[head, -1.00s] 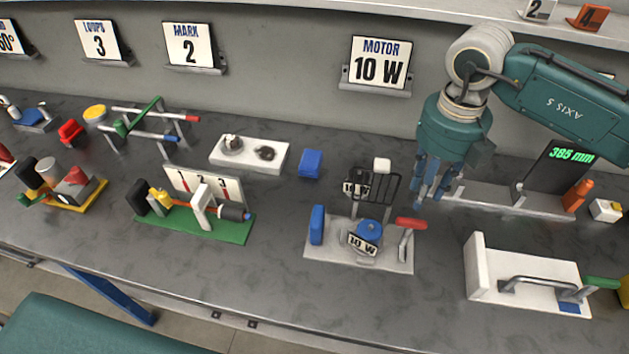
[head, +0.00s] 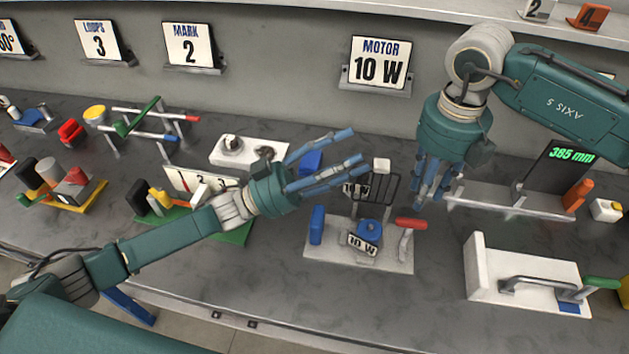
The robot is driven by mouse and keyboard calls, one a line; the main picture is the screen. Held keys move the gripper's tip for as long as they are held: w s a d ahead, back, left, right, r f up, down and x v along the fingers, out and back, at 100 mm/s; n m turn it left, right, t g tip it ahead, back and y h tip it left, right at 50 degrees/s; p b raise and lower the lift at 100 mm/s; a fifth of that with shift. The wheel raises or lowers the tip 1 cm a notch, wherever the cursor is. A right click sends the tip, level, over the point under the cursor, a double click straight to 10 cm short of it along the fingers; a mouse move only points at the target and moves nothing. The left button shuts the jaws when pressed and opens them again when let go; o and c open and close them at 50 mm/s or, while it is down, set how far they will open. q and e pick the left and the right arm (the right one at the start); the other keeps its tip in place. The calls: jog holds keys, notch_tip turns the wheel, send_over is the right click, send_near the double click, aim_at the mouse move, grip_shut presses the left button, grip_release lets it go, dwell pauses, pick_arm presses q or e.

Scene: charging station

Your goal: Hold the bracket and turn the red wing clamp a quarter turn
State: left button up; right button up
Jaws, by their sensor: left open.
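A red wing clamp (head: 411,223) sits on a grey upright at the right side of a pale base plate (head: 385,262). On the plate stand a motor with a blue top (head: 369,230) and a "10 W" label, a blue block (head: 317,225) and a dark wire frame. I cannot tell which part is the bracket. My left gripper (head: 354,158) is open and empty, fingers spread above the plate's back left, partly hiding the frame. My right gripper (head: 430,188) points down just behind and right of the clamp, apart from it; its fingers are close together.
A green-based fixture (head: 238,232) lies under my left arm. A white fixture with a grey handle (head: 535,288) stands at the right. A rail with a "385 mm" display (head: 570,155) lies behind. Bare bench shows in front of the plate.

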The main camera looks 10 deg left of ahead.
pick_arm(q)
jog(key=w+r+n+t+y, duration=0.2)
jog(key=w+t+y, duration=0.1)
jog(key=w, duration=0.7)
jog(key=w+a+f+n+t+y, duration=0.1)
jog(key=w+f+t+y, duration=0.15)
jog(key=w+y, duration=0.4)
jog(key=w+a+f+n+t+y, duration=0.1)
jog(key=w+a+f+t+y, duration=0.2)
jog(key=w, duration=0.7)
notch_tip(320, 180, up, 3)
jog(key=w+d+m, duration=0.2)
jog(key=s+d+r+m+g+h, duration=0.3)
jog(key=d+r+m+g+h, duration=0.1)
jog(key=d+r+m, duration=0.15)
jog(key=m+g+y, duration=1.3)
jog(key=m+g, duration=0.1)
send_near(315, 211)
jog(key=shift+s+t, duration=0.15)
jog(key=shift+t, duration=0.1)
jog(key=shift+s+a+f, duration=0.15)
jog(key=shift+f, duration=0.15)
notch_tip(315, 211, down, 10)
jog(key=shift+f, duration=0.1)
